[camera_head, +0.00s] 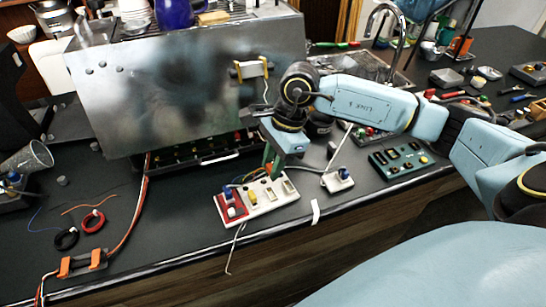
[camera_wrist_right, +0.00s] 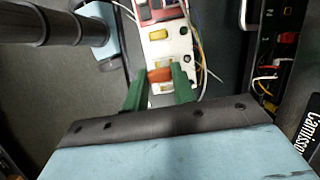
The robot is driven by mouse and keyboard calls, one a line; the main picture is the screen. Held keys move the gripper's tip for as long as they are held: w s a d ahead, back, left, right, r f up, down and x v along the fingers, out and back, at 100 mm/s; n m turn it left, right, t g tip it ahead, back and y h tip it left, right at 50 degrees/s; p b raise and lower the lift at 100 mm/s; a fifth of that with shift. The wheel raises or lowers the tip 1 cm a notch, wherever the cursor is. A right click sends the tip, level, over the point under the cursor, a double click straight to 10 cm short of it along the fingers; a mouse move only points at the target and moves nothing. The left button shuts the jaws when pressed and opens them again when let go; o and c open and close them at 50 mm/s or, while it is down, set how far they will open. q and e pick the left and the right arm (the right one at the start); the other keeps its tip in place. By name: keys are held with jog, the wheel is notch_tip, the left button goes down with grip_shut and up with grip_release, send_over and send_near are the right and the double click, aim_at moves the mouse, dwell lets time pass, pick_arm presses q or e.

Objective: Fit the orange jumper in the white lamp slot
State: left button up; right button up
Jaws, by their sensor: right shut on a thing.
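The orange jumper (camera_wrist_right: 160,75) is between the green fingertips of my right gripper (camera_wrist_right: 160,84) in the right wrist view. The gripper is shut on it, above a white strip board (camera_wrist_right: 181,45). The board carries a yellow piece (camera_head: 253,197) and has pale slots to the right. Its red left end (camera_head: 222,208) bears a blue and a white lamp. I cannot tell whether the jumper touches the board. My left gripper is not in view.
A large metal brewer panel (camera_head: 190,80) rises behind. Wires, coils and an orange-ended part (camera_head: 82,264) lie left. Bare dark counter lies left of the board.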

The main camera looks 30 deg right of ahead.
jog(key=shift+d+f, duration=0.1)
jog(key=shift+w+f, duration=0.1)
jog(key=shift+f, duration=0.05)
jog(key=shift+f+b, duration=0.6)
jog(key=shift+f, duration=0.25)
jog(key=shift+f+b, duration=0.4)
jog(key=shift+f, duration=0.45)
notch_tip(320, 180, down, 2)
jog(key=shift+f+b, duration=0.1)
jog(key=shift+b, duration=0.45)
jog(key=shift+b, duration=0.5)
jog(key=shift+f+b, duration=0.6)
jog(key=shift+b, duration=0.25)
